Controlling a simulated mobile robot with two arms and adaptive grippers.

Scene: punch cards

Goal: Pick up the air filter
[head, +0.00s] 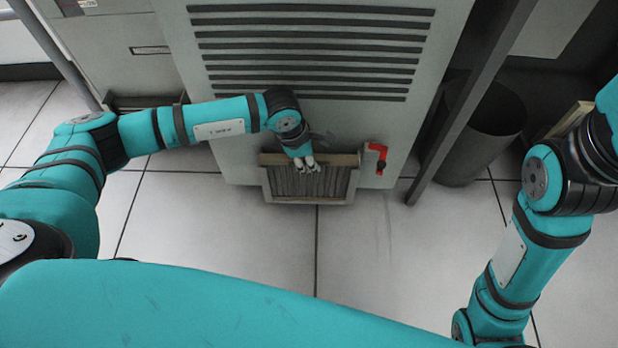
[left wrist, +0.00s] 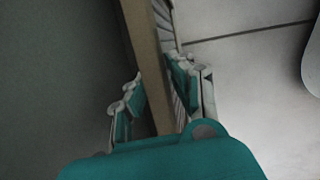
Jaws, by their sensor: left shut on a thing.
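The air filter (head: 283,186) is a pleated grey panel in a beige-brown frame, at the foot of the large grey cabinet in the head view. My left gripper (head: 307,166) reaches down to the middle of its top edge and is shut on it. In the left wrist view the filter's frame (left wrist: 146,62) runs between the two fingers of my left gripper (left wrist: 155,95), one on each side. The fingers cover part of the frame. My right arm shows at the right of the head view, but its gripper is not in view.
The grey cabinet (head: 240,128) with dark vent slots stands right behind the filter. A red handle (head: 377,152) is on the cabinet just right of the filter. A dark bin (head: 480,135) stands beyond a dark post (head: 462,110). The tiled floor (head: 380,240) in front is clear.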

